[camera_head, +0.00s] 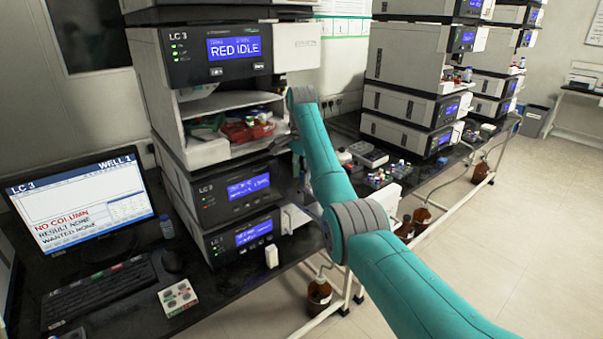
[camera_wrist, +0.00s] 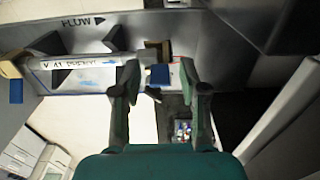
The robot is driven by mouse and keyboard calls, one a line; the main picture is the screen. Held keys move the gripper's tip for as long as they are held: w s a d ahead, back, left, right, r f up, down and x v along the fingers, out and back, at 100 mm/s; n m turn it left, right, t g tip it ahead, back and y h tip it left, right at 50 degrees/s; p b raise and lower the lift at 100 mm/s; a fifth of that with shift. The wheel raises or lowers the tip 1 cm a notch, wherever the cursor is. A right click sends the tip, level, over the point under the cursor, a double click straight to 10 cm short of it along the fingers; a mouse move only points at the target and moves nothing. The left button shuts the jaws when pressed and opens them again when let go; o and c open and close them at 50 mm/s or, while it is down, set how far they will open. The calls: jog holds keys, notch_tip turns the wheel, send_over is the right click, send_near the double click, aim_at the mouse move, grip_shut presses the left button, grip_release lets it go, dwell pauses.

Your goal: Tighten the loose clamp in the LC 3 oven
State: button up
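The LC 3 stack (camera_head: 215,50) stands at left in the head view, with an open compartment (camera_head: 225,101) below its RED IDLE display. In the wrist view, a pale labelled column (camera_wrist: 85,62) lies along a grey panel marked FLOW with an arrow, between dark holder pieces. A small blue block (camera_wrist: 158,75) shows between the fingertips of my gripper (camera_wrist: 158,66). Another blue piece (camera_wrist: 15,91) is at the far left. My gripper is open, with its fingers apart; contact with the blue block cannot be told. Which piece is the loose clamp is unclear. In the head view the fingers are hidden.
A monitor (camera_head: 80,203) reads LC 3, WELL 1, NO COLUMN. A keyboard (camera_head: 98,290) and a button box (camera_head: 178,297) lie in front. Red and other small items (camera_head: 247,130) fill the compartment. Further stacks (camera_head: 415,80) stand to the right. The floor at right is clear.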

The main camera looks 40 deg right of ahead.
grip_shut()
jog(key=shift+a, duration=0.1)
jog(key=shift+a+h, duration=0.4)
jog(key=shift+h, duration=0.5)
jog(key=shift+a+f+h, duration=0.2)
jog(key=shift+a+h, duration=0.3)
jog(key=shift+h, duration=0.7)
jog(key=shift+a+f+h, duration=0.15)
jog(key=shift+a+h, duration=0.1)
jog(key=shift+h, duration=0.6)
jog(key=shift+a+f+h, duration=0.15)
jog(key=shift+a+h, duration=0.1)
jog(key=shift+h, duration=0.55)
jog(key=shift+a+f+h, duration=0.15)
jog(key=shift+a+h, duration=0.1)
jog(key=shift+h, duration=0.6)
jog(key=shift+o, duration=1.2)
grip_release()
